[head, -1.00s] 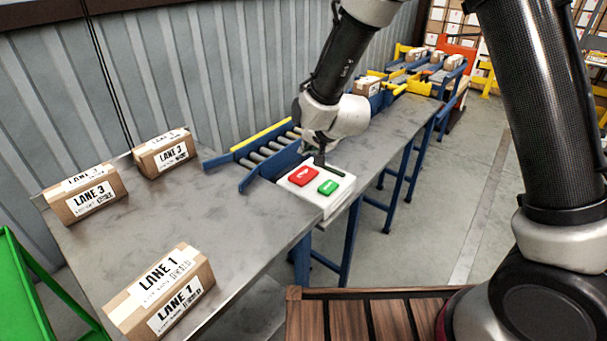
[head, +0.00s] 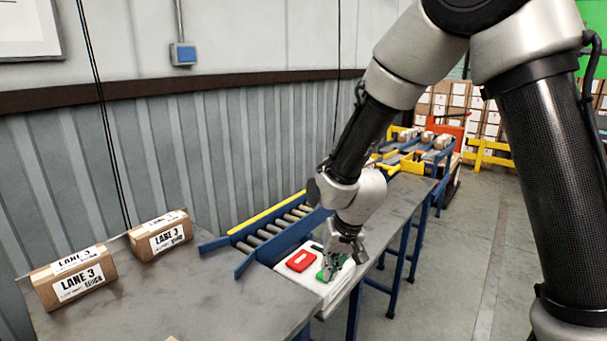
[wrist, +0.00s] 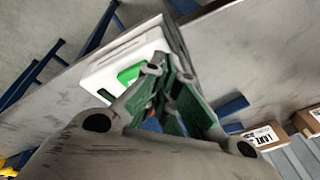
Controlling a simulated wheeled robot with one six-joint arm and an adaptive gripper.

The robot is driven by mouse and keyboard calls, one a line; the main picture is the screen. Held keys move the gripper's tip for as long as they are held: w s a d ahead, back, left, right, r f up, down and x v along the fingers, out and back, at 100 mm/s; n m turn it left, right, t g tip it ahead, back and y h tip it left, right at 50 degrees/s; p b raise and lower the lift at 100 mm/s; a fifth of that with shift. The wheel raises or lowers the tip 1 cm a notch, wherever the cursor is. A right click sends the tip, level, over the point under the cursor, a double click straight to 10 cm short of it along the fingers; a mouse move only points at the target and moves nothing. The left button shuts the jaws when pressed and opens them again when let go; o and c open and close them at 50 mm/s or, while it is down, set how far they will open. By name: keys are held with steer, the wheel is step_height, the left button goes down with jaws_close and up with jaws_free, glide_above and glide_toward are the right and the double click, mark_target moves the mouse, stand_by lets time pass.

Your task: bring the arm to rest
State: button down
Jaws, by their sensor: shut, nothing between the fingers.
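My gripper (head: 329,272) is at the white button box (head: 336,290) at the table's edge, with its fingers pointing down in front of the green button (head: 322,275). It is shut and empty. In the wrist view my gripper (wrist: 158,108) has its fingers drawn together over the box (wrist: 108,72), and the green button (wrist: 130,73) shows beside them. I cannot tell whether the fingertips touch the button. The red button (head: 300,260) is clear of the gripper in the head view. My arm reaches down to the box from the upper right.
A short roller conveyor (head: 272,233) with blue rails lies behind the box. Two LANE 3 cartons, a nearer one (head: 72,280) and a farther one (head: 160,237), sit on the grey table (head: 190,300) at left. A corrugated wall (head: 230,140) stands behind. More conveyors carry cartons farther back.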

steer(key=s+d+r, duration=0.6)
steer(key=d+r, duration=0.1)
steer(key=d, duration=0.3)
steer(key=s+d+r+m+t+h, duration=0.1)
steer(key=s+d+r, duration=0.5)
steer(key=d+r, duration=0.2)
steer(key=s+d+r+t+h, duration=0.1)
steer(key=s+d+r, duration=0.6)
steer(key=d, duration=0.5)
steer(key=shift+r+m, duration=0.4)
steer(key=shift+r, duration=0.25)
